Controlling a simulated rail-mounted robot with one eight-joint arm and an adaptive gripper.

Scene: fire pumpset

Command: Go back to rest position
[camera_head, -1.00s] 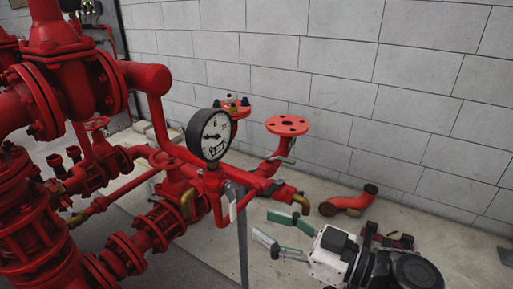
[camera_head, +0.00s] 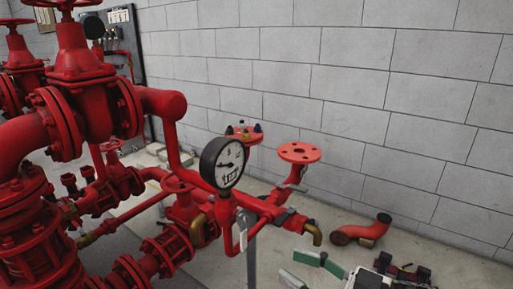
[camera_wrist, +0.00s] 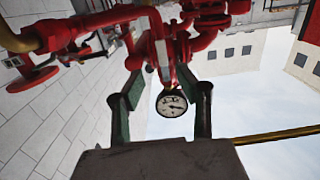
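My gripper (camera_head: 288,262) is at the bottom of the head view, in front of the red pipework. Its two green-padded fingers are spread apart, with nothing seen between them. In the wrist view my gripper (camera_wrist: 160,97) also has its fingers wide apart. The round pressure gauge (camera_wrist: 172,103) appears between them there, but beyond the fingertips. In the head view the same gauge (camera_head: 222,163) stands on the pipework, left of and above the gripper, apart from it. Part of the gripper body is cut off by the frame's lower edge.
Large red valves and pipes (camera_head: 85,120) fill the left. A brass outlet (camera_head: 314,235) and a flanged red pipe (camera_head: 299,153) stand near the gripper. A loose red elbow (camera_head: 362,231) lies on the floor by the grey block wall (camera_head: 400,90).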

